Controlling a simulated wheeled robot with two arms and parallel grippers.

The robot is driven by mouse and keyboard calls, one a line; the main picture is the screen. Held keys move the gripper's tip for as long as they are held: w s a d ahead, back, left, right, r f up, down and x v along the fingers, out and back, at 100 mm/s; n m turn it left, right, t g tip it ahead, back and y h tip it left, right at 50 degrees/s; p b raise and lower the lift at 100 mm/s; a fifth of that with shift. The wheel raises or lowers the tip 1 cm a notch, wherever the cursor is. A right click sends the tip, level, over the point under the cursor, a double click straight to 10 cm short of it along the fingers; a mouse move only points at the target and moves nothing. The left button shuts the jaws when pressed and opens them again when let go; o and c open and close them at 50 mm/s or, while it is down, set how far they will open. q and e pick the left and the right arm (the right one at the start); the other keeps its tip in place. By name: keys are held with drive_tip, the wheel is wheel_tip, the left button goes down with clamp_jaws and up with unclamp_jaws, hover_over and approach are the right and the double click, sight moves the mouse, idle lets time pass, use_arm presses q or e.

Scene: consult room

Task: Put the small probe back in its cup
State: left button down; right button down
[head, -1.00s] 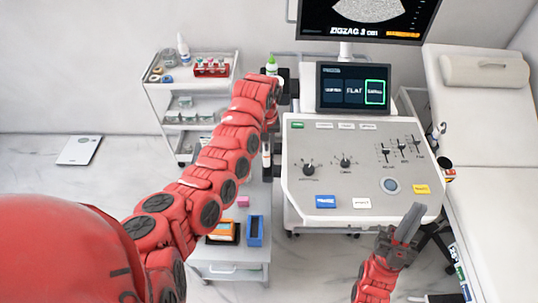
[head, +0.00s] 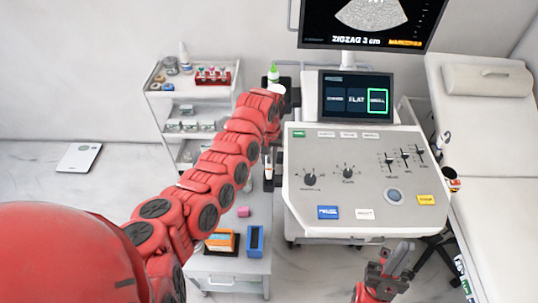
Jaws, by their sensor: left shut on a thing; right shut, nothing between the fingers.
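My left arm reaches to the left side of the ultrasound console (head: 365,190). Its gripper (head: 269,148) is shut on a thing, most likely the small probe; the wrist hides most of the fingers. A slim pale piece (head: 268,167) shows just below the wrist by the console's left edge, and I cannot tell whether it is the probe. The probe's cup cannot be made out behind the arm. My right gripper (head: 396,259) is shut and empty, in front of the console's lower right edge.
A green-capped bottle (head: 273,74) stands at the console's upper left. A white trolley (head: 150,92) stands behind my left arm. A low cart (head: 262,268) holds orange and blue boxes. At right are an exam couch (head: 500,130) and a white-topped probe (head: 443,141).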

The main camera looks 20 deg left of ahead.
use_arm(q)
drive_tip(key=shift+f+b, duration=1.2)
drive_tip(key=shift+f, duration=1.1)
drive_tip(key=shift+f, duration=0.3)
drive_tip(key=c, duration=0.6)
unclamp_jaws()
drive_tip(key=shift+o, duration=0.2)
drive_tip(key=shift+r+b, duration=0.1)
drive_tip(key=shift+b, duration=0.2)
